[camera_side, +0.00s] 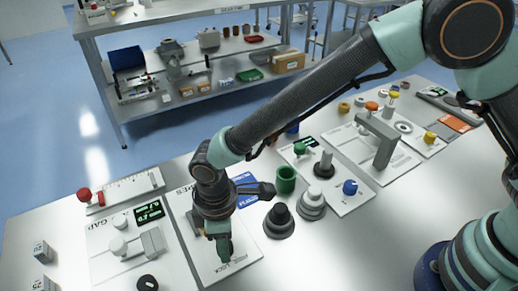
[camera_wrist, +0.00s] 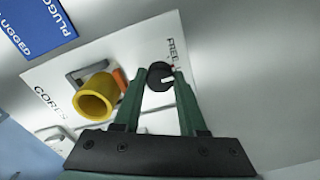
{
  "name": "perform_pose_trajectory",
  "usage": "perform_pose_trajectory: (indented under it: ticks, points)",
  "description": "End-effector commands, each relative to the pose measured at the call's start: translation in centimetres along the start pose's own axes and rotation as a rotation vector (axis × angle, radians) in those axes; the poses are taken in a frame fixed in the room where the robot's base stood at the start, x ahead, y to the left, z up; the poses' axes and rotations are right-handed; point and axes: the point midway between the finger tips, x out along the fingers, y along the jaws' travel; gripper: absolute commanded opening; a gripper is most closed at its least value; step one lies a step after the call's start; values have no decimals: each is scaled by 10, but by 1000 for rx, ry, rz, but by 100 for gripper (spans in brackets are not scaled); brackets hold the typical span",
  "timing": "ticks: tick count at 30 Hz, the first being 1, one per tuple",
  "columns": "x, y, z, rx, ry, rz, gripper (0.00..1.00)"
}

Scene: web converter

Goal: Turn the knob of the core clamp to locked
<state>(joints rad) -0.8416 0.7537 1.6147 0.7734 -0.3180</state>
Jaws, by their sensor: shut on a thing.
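The core clamp is a white panel (camera_wrist: 60,85) lettered "CORES", with a yellow ring-shaped core (camera_wrist: 97,97), a grey bracket and an orange piece on it. Its knob (camera_wrist: 160,78) is a small black disc with a white pointer bar and a red mark near its edge. "FREE" is printed beside the knob, partly covered by a finger. My gripper (camera_wrist: 160,80) is shut on the knob, one green finger on each side. In the side view my gripper (camera_side: 224,248) points down at the panel near the word "LOCK"; the knob is hidden there.
A gauge unit (camera_side: 125,245) lettered "GAP" stands left of the panel. A black cone-shaped piece (camera_side: 280,220), a green cup (camera_side: 286,179) and a grey stepped piece (camera_side: 311,204) stand to the right. A blue card (camera_side: 246,188) lies behind my wrist.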

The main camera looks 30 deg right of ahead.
Motion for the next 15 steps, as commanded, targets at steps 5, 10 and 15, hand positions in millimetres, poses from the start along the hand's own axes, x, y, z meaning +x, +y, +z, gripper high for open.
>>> perform_pose_trajectory:
  ticks: [5, 10, 15]
  points:
    - [-1, 0, 0, 166, 1, 0, 0]
    - [-1, 0, -1, 325, 1, 0, 0]
    - [-1, 0, -1, 470, 1, 0, 0]
